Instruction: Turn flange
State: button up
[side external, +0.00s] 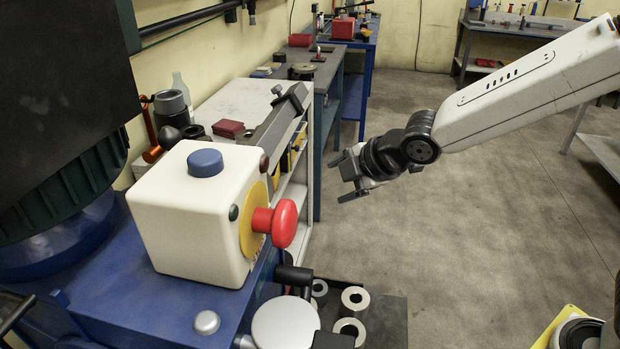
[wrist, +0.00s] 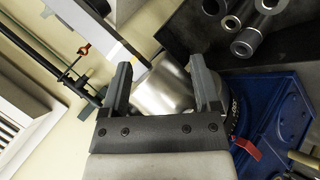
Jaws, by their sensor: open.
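My gripper (side external: 345,180) is open and hangs in mid-air to the right of the white box and its red button in the side view. No object shows between its fingers there. In the wrist view my gripper (wrist: 160,72) has its two dark fingers spread apart. A smooth silver metal cylinder (wrist: 162,92) shows beyond and between them, partly hidden by the fingers. It may be the flange, but I cannot tell for sure. I see no contact with it. In the side view a round pale metal disc (side external: 284,325) sits low at the front of the blue machine.
The white box (side external: 190,225) with a blue button and a red mushroom button (side external: 284,222) stands on the blue machine (side external: 120,290). Several metal rings (side external: 354,298) lie on a dark surface below. A shelf bench (side external: 235,100) stands behind. The floor at right is mostly clear.

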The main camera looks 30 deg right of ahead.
jog(key=w+a+r+n+t+y, duration=0.2)
jog(key=w+a+r+n+y, duration=0.15)
jog(key=a+r+n, duration=0.65)
jog(key=n+y, duration=0.4)
jog(key=n, duration=0.5)
send_near(159, 141)
jog(key=w, duration=0.1)
jog(key=w+a+f, duration=0.1)
jog(key=w, duration=0.1)
jog(key=shift+w+a+f, duration=0.1)
jog(key=shift+a+f, duration=0.05)
jog(key=shift+f, duration=0.15)
jog(key=shift+w, duration=0.1)
jog(key=shift+x, duration=3.8)
jog(key=shift+a, duration=0.1)
grip_shut()
